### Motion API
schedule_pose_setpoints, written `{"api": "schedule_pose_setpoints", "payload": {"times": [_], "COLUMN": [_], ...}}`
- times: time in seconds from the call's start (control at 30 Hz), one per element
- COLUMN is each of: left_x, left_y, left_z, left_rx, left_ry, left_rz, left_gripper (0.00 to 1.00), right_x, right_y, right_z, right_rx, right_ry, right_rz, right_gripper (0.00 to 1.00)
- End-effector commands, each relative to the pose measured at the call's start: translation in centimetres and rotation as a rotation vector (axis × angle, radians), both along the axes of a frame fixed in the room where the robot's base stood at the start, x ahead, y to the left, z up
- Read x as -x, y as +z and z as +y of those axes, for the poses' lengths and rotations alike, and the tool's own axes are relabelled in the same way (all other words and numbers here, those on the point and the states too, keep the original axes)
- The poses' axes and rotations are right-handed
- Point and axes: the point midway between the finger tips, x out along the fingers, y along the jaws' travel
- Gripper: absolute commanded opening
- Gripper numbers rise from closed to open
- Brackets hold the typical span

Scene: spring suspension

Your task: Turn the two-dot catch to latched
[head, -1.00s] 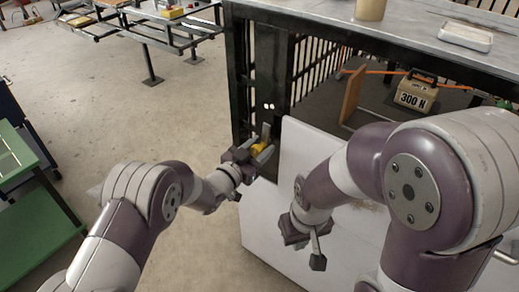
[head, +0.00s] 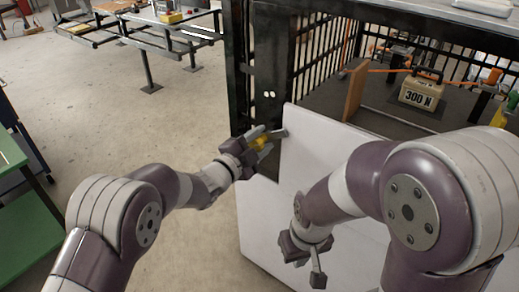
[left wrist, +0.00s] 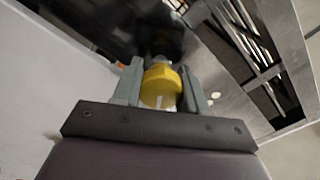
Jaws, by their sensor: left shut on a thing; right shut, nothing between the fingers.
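The two-dot catch has a yellow knob (head: 260,142) on a dark post (head: 272,60), below two white dots (head: 269,94). Its grey metal tongue (head: 279,133) points right, toward the edge of the white panel (head: 312,150); I cannot tell whether it overlaps the panel. My left gripper (head: 265,145) is shut on the knob. In the left wrist view the yellow knob (left wrist: 160,88) sits between both fingers, which hide its sides. My right gripper (head: 305,265) is shut and empty, low in front of the white panel.
Behind the panel, a barred bay holds a tan block marked 300 N (head: 421,92), a brown upright board (head: 355,92) and an orange cord (head: 388,71). A green bench (head: 12,180) stands at left and a metal rack (head: 140,30) farther back. The floor between is clear.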

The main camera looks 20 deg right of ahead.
Motion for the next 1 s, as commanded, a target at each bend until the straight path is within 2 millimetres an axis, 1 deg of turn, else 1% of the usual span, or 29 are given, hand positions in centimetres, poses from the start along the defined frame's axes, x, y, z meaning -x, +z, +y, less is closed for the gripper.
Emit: {"api": "schedule_pose_setpoints", "payload": {"times": [0.03,0.1,0.3,0.5,0.7,1.0], "left_x": [0.1,0.1,0.1,0.1,0.2,0.2], "left_y": [-0.5,-0.5,-0.6,-0.6,-0.5,-0.3], "left_z": [-0.1,-0.1,-0.1,-0.1,-0.2,-0.2], "left_rx": [-0.023,-0.062,-0.169,-0.254,-0.311,-0.346], "left_ry": [-0.002,-0.003,-0.002,-0.003,-0.004,-0.005], "left_rz": [-0.035,-0.087,-0.223,-0.330,-0.400,-0.442], "left_gripper": [0.00,0.00,0.00,0.00,0.00,0.00], "right_x": [0.0,0.0,0.0,0.0,0.0,0.0], "right_y": [-1.2,-2.0,-4.1,-5.8,-6.9,-7.4], "right_z": [0.0,0.0,0.0,0.0,0.0,0.0], "right_rx": [0.000,0.000,0.000,0.000,0.000,0.000], "right_ry": [0.000,0.000,0.000,0.000,0.000,0.000], "right_rz": [0.000,0.000,0.000,0.000,0.000,0.000], "right_gripper": [0.00,0.00,0.00,0.00,0.00,0.00]}}
